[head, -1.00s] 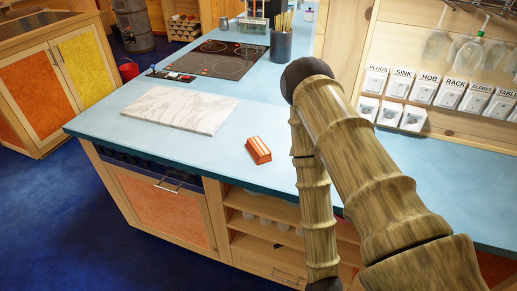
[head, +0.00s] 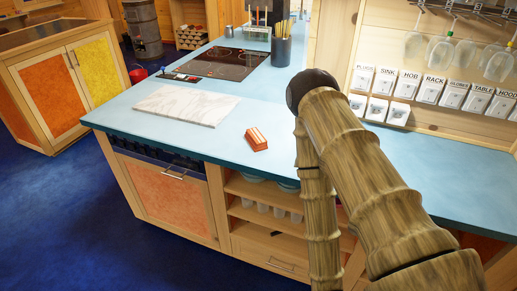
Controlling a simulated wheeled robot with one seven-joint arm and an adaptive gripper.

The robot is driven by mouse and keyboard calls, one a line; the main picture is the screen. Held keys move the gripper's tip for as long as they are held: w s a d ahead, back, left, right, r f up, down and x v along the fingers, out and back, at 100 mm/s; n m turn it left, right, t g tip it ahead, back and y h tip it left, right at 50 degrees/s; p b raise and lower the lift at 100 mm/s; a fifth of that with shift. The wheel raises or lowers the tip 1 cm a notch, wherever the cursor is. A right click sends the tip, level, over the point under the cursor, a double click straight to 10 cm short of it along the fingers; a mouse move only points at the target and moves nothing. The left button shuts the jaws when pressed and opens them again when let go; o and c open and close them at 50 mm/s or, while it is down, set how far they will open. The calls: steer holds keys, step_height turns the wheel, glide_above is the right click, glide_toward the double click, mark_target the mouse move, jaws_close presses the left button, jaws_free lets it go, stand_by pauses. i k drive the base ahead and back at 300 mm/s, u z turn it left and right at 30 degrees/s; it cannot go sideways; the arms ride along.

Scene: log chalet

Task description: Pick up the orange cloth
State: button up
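The orange cloth (head: 257,139) is a small folded block with white stripes. It lies on the blue countertop (head: 221,149), close to the front edge and to the right of the marble board. My arm rises on the right side of the head view, a little to the right of the cloth. My gripper does not show in this view, so its state and distance from the cloth cannot be seen.
A marble board (head: 187,104) lies left of the cloth. Behind it are a black hob (head: 226,63) and a dark pot of utensils (head: 281,50). Labelled switches (head: 409,88) line the right wall. Open shelves (head: 264,209) sit below the counter. Countertop around the cloth is clear.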

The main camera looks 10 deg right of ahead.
mark_target(257, 142)
steer(key=u, duration=1.55)
steer(key=i, duration=1.15)
steer(key=z, duration=2.1)
